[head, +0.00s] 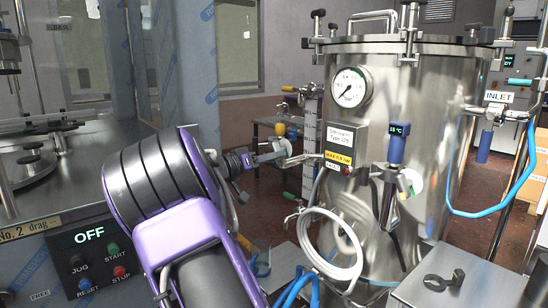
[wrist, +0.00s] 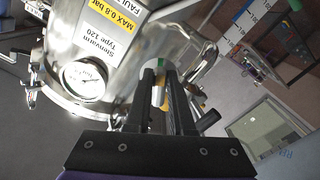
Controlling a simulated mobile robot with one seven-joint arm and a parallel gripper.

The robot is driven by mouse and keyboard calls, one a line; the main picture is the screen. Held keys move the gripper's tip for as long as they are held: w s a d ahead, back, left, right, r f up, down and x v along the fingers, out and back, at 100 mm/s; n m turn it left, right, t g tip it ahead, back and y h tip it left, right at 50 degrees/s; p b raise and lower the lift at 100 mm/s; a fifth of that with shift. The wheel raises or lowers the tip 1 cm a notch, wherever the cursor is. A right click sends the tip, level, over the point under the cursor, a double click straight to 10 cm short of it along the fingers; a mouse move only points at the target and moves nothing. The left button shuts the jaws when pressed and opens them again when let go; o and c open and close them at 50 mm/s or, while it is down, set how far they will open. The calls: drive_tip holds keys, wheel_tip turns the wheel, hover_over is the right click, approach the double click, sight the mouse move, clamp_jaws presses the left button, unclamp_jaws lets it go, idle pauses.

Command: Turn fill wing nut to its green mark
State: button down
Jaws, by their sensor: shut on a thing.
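My gripper (head: 284,153) reaches in from the left, in front of the sight-tube column beside the steel tank (head: 385,120). Its dark fingers (wrist: 166,90) are shut on a small part, which I take for the fill wing nut; the fingers hide most of it. I cannot tell whether the green patch is the mark, nor which way the nut points.
The tank carries a pressure gauge (head: 350,87), a yellow-and-black label (head: 338,158) and a blue-capped thermometer (head: 397,143). A coiled white hose (head: 333,250) hangs below my gripper. A control panel (head: 95,255) reading OFF stands at the left. A dark wrench-like tool (head: 444,280) lies at the lower right.

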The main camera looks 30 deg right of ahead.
drive_tip(key=shift+r, duration=0.1)
drive_tip(key=c, duration=0.8)
unclamp_jaws()
drive_tip(key=shift+a, duration=0.1)
drive_tip(key=a, duration=0.5)
drive_tip(key=s+a, duration=0.1)
drive_tip(key=a, duration=0.5)
drive_tip(key=s+a, duration=0.1)
drive_tip(key=a, duration=0.5)
drive_tip(key=shift+s, duration=0.2)
